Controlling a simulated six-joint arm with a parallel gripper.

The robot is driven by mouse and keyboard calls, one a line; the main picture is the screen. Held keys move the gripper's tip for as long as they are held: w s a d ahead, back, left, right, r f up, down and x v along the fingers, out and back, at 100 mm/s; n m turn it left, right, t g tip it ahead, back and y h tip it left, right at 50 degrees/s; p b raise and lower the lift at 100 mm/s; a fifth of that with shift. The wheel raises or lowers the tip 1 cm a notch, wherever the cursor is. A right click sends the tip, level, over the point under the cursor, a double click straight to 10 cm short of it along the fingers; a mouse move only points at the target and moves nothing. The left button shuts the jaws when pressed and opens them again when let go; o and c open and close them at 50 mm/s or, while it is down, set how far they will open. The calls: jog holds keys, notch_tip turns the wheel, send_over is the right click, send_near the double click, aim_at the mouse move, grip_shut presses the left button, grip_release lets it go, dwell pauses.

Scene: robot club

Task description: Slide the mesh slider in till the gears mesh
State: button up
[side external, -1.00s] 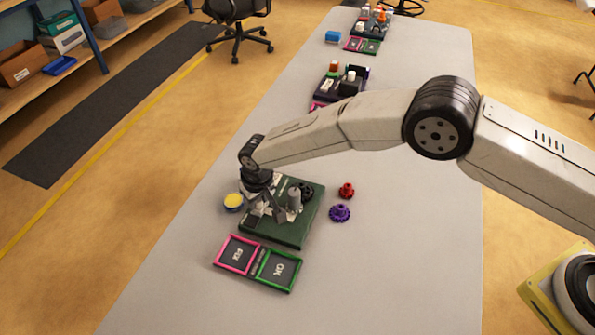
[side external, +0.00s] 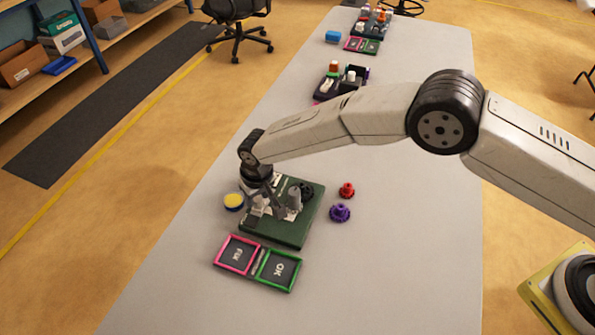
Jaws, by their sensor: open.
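The green base board (side external: 290,232) lies on the table and carries the gear mechanism. A dark gear (side external: 306,188) and a grey cylinder (side external: 294,199) stand on its right part. A small pale block (side external: 254,215) sits at its left front; I cannot tell whether it is the mesh slider. My gripper (side external: 271,208) is open and points down over the left middle of the board, close to the parts there. The wrist and fingers hide much of that area, so the slider and any contact between gear teeth cannot be made out.
A purple gear (side external: 340,212) and a red gear (side external: 347,190) lie right of the board. Pink FIX (side external: 237,253) and green OK (side external: 278,269) trays lie in front. Another dark kit stands farther back.

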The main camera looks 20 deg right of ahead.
jog(key=shift+r, duration=2.4)
jog(key=shift+d+r, duration=0.25)
jog(key=shift+d, duration=0.2)
jog(key=s+d+r+m, duration=0.1)
jog(key=s+d+r, duration=0.15)
jog(key=d, duration=0.45)
jog(key=s+d+r, duration=0.1)
jog(key=d+r, duration=0.3)
jog(key=d, duration=0.3)
jog(key=s+d+r+m, duration=0.1)
jog(key=s+d+r, duration=0.1)
jog(key=d+r, duration=0.35)
jog(key=s+d+m, duration=0.1)
jog(key=s+d, duration=1.3)
jog(key=s, duration=0.3)
jog(key=shift+s+d+t, duration=0.15)
jog(key=shift+d+t, duration=0.1)
jog(key=shift+t, duration=0.15)
jog(key=shift+r, duration=0.1)
